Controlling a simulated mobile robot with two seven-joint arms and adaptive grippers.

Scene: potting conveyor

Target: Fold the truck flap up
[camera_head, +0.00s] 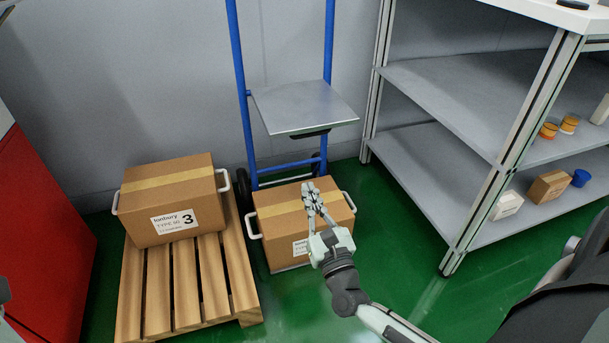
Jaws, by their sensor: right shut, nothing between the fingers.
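A blue hand truck (239,75) stands upright against the grey wall. Its grey metal flap (305,105) sticks out from the frame, roughly level and slightly tilted, well above the floor. My right gripper (312,190) is shut and empty. In the picture it lies below the flap and in front of a cardboard box (275,225) with white handles; I cannot tell whether it touches the box. The box stands at the foot of the truck, and part of its label is hidden by my gripper. My left gripper is not in view.
Another box (172,200), labelled 3, sits on a wooden pallet (212,270) at left. A metal shelf unit (450,80) with small boxes and cups stands at right. A red cabinet (40,220) is at far left. Green floor (420,240) is clear between the truck and the shelf.

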